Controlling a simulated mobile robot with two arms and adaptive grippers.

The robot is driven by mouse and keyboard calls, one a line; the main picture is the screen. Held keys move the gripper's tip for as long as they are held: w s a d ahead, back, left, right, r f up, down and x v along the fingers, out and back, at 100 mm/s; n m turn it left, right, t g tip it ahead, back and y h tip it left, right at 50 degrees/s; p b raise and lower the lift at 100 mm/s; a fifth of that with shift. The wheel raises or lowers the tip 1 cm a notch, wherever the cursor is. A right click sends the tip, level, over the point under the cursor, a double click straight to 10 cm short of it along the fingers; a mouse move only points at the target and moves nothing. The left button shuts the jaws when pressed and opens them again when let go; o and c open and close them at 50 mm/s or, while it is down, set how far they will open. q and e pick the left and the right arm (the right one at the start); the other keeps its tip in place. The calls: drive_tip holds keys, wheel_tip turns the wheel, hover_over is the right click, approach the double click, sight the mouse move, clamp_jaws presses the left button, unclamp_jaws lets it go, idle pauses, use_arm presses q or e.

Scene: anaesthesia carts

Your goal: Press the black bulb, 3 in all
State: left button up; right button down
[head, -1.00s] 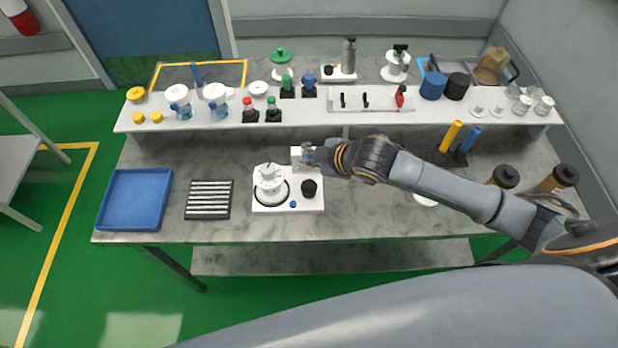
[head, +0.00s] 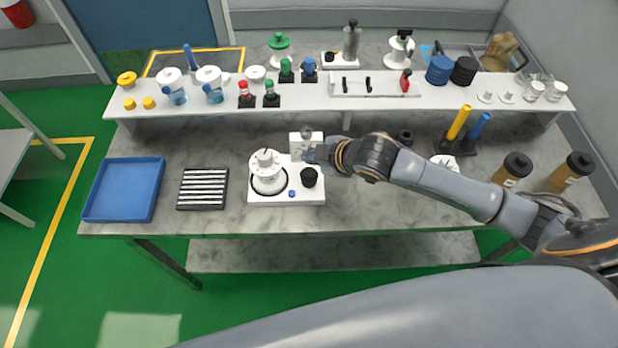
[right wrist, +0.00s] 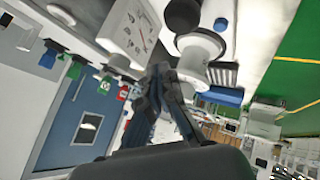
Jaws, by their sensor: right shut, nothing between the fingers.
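The black bulb (head: 309,177) stands on the right part of a white base unit (head: 284,198) on the bench. A white round canister (head: 266,170) stands left of it, and a white gauge box (head: 300,142) behind it. My right gripper (head: 312,155) is shut and empty, just behind the bulb and in front of the gauge box, seemingly apart from the bulb. In the right wrist view, the shut fingers (right wrist: 160,78) show below the bulb (right wrist: 183,14), the gauge face (right wrist: 128,28) and the canister (right wrist: 201,46). My left gripper is out of view.
A striped black block (head: 203,188) and a blue tray (head: 124,190) lie left of the unit. A raised white shelf (head: 330,101) with bottles and fittings runs behind. Yellow and blue tubes (head: 459,122) and brown-bodied canisters (head: 515,168) stand right. Bare bench lies in front.

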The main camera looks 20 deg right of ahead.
sight(307, 170)
wheel_tip(307, 170, down, 3)
drive_tip(key=shift+f+b, duration=0.1)
drive_tip(key=shift+b, duration=0.45)
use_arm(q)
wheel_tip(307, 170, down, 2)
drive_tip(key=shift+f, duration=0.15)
use_arm(e)
drive_tip(key=shift+f, duration=0.15)
idle(0.6)
drive_tip(key=shift+f, duration=0.4)
use_arm(q)
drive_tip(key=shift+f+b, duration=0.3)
drive_tip(key=shift+b, duration=0.05)
use_arm(e)
drive_tip(key=shift+f, duration=0.9)
idle(0.4)
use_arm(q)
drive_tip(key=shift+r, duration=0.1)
use_arm(e)
drive_tip(key=shift+r, duration=0.1)
use_arm(q)
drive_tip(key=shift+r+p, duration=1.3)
drive_tip(key=shift+p, duration=0.05)
use_arm(e)
drive_tip(key=shift+r, duration=1.2)
